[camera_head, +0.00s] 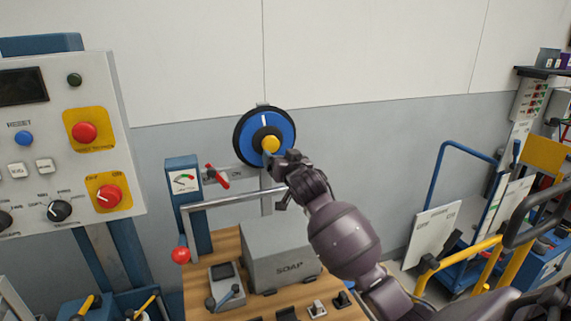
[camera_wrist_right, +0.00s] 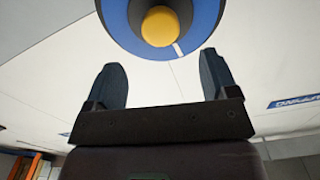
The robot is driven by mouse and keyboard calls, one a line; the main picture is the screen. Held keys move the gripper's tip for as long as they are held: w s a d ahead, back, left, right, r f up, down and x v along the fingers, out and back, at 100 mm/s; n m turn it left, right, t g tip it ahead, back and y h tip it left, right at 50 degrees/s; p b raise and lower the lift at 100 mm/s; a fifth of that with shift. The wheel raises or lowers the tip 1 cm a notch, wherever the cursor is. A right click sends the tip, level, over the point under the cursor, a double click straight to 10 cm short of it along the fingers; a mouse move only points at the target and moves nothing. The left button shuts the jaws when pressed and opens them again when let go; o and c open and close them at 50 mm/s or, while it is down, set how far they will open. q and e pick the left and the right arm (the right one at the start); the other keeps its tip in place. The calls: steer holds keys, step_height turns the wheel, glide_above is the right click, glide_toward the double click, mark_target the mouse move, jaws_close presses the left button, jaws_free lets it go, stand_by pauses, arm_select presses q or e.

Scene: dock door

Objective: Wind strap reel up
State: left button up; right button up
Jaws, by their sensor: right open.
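The strap reel is a blue disc with a black rim (camera_head: 283,127), upright on a post by the wall. It has a dark hub, a yellow knob (camera_head: 270,143) near its middle and a white line running up from the hub. My right gripper (camera_head: 273,160) is at the reel's lower front, seen from behind. In the right wrist view the reel (camera_wrist_right: 206,12) is at the top with its yellow knob (camera_wrist_right: 160,27). The open fingers (camera_wrist_right: 162,82) have nothing between them and point toward the knob, apart from it in the picture. My left gripper is not seen.
Below stands a wooden bench (camera_head: 200,258) with a grey SOAP box (camera_head: 280,258) and small switches. A metal rail (camera_head: 235,199), a red lever (camera_head: 216,176) and a gauge (camera_head: 184,181) are left of the arm. A control panel (camera_head: 60,130) is far left; carts (camera_head: 465,215) are right.

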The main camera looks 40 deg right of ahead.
steer(key=v, duration=0.2)
steer(key=shift+s+a, duration=0.1)
steer(key=shift+s, duration=0.25)
steer(key=shift+f, duration=0.1)
